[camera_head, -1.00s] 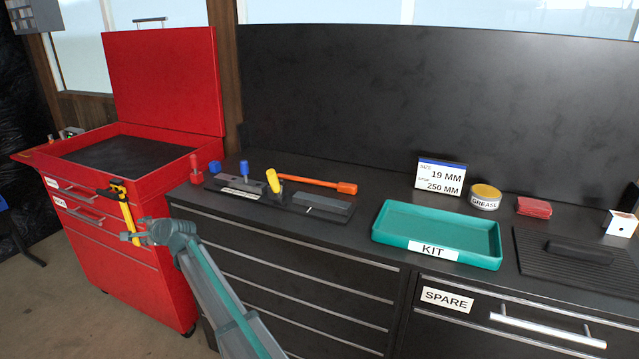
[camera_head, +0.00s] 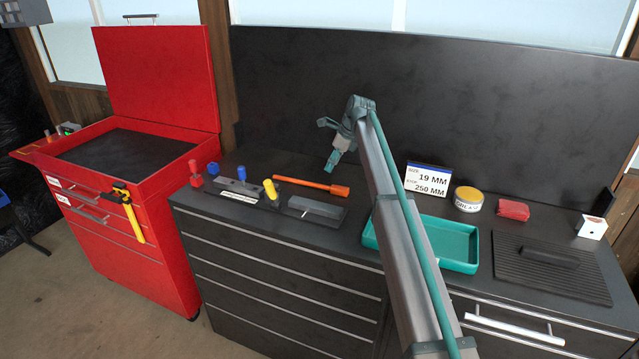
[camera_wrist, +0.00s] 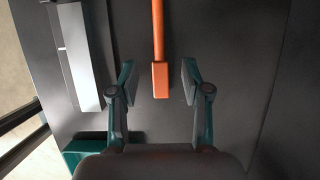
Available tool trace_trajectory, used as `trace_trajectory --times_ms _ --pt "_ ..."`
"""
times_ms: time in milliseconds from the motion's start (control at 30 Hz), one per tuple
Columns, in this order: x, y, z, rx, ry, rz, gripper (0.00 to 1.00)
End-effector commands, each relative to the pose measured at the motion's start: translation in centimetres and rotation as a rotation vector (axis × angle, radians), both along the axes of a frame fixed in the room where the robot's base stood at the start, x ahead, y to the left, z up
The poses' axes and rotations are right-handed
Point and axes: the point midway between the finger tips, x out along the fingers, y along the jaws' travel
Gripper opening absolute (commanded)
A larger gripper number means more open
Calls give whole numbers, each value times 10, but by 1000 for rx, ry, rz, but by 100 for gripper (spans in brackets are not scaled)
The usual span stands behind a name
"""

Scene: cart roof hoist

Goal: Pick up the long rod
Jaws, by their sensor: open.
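The long orange rod (camera_head: 305,184) lies on the dark worktop, its thicker block-like end pointing right. In the wrist view the rod (camera_wrist: 158,35) comes down from the top edge, and its thick end lies between the open fingers as seen from above. My gripper (camera_head: 331,163) is open and empty, above the worktop near the thick end. In the wrist view both fingers of my gripper (camera_wrist: 158,80) show, with a gap on each side of the rod. How far above the rod they are I cannot tell.
A grey block (camera_head: 318,208) lies in front of the rod; red, blue and yellow pegs (camera_head: 270,188) stand to the left. The teal tray (camera_head: 450,245) is to the right, partly behind my arm. A size card (camera_head: 427,180) and tin stand behind it. A black panel (camera_head: 300,90) backs the worktop.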

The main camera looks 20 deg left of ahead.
Motion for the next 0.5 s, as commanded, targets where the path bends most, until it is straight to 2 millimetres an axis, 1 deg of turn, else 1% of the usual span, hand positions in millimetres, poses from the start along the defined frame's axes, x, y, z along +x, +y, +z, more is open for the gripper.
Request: trace_trajectory --times_ms 300,400,500 --pt "-2 19 -38 2 -2 5 48" --pt "-2 22 -45 3 -2 6 48" --pt "-2 24 -49 3 -2 6 48"
